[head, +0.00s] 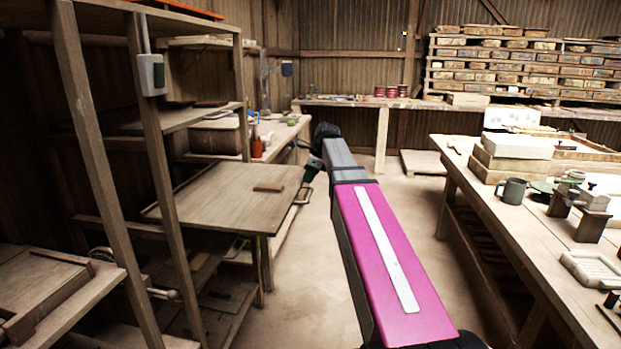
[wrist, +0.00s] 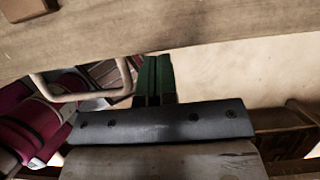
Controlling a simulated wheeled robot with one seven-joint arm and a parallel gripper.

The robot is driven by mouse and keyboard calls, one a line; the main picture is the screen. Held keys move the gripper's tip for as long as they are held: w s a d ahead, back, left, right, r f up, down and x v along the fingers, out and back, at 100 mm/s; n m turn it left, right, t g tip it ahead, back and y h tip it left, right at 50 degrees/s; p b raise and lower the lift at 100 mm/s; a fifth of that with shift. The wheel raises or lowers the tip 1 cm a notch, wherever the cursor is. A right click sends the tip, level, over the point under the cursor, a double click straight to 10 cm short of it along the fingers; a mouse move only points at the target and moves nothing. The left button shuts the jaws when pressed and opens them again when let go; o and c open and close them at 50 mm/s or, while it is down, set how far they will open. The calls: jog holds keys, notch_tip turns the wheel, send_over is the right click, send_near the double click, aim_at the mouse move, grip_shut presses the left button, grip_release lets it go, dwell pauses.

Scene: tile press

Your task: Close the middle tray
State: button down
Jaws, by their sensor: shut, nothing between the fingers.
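The middle tray (head: 215,195) is a flat wooden board that sticks out of the wooden rack. A small brown tile (head: 268,187) lies on it; the tile also shows at the top left of the wrist view (wrist: 28,9). A pale loop handle (head: 303,195) is on the tray's outer edge, and it shows left of my fingers in the wrist view (wrist: 82,92). My gripper (head: 308,178) is at this outer edge, beside the handle. In the wrist view its dark green fingers (wrist: 154,62) are together and empty, with their tips close to the tray edge. I cannot tell whether they touch it.
Rack posts (head: 160,170) stand at the left, with an upper shelf (head: 185,118) above the tray. A long workbench (head: 470,175) with a mug (head: 511,190) and blocks stands at the right. The floor (head: 300,290) between rack and bench is clear.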

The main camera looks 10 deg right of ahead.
aim_at(235, 175)
jog(key=w+a, duration=0.3)
jog(key=a, duration=0.6)
jog(key=w+a, duration=0.3)
jog(key=a, duration=0.6)
jog(key=w+a, duration=0.3)
jog(key=a, duration=0.6)
jog(key=shift+w, duration=0.4)
